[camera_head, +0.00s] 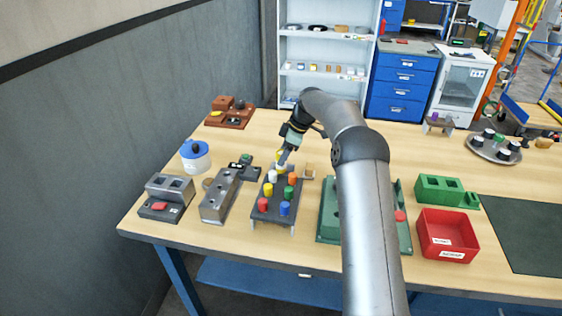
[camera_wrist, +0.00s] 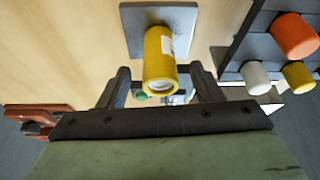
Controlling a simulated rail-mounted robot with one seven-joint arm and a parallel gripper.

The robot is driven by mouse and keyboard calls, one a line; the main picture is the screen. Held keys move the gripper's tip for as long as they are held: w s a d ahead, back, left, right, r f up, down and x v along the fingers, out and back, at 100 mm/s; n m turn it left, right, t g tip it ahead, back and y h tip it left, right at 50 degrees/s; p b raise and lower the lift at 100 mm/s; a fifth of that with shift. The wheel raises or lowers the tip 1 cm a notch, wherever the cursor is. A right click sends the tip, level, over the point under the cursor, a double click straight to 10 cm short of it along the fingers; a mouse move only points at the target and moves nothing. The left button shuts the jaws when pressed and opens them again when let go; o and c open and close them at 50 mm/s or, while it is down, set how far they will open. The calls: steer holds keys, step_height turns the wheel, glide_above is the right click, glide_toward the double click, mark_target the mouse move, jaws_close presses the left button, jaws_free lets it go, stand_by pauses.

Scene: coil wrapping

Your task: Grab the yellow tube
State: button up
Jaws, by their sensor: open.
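A yellow tube (camera_wrist: 160,58) with a white label stands on a small grey plate (camera_wrist: 130,20) in the wrist view. My gripper (camera_wrist: 160,72) is open, with one finger on each side of the tube in this view. I cannot tell how deep the fingers reach around it or whether they touch it. In the head view my gripper (camera_head: 283,160) points down behind the dark rack, and the yellow tube (camera_head: 279,155) is partly hidden by it. Another yellow tube (camera_head: 268,189) stands in the rack (camera_head: 272,219).
The rack also holds white (camera_head: 272,176), orange (camera_head: 292,178), green, red and blue tubes, close to my gripper. Grey blocks (camera_head: 219,196) stand to the left. A green fixture (camera_head: 328,222) and red bin (camera_head: 447,236) are to the right. The back of the table has bare room.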

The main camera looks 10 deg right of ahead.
steer(key=shift+x, duration=1.35)
steer(key=c, duration=1.1)
steer(key=shift+r, duration=0.2)
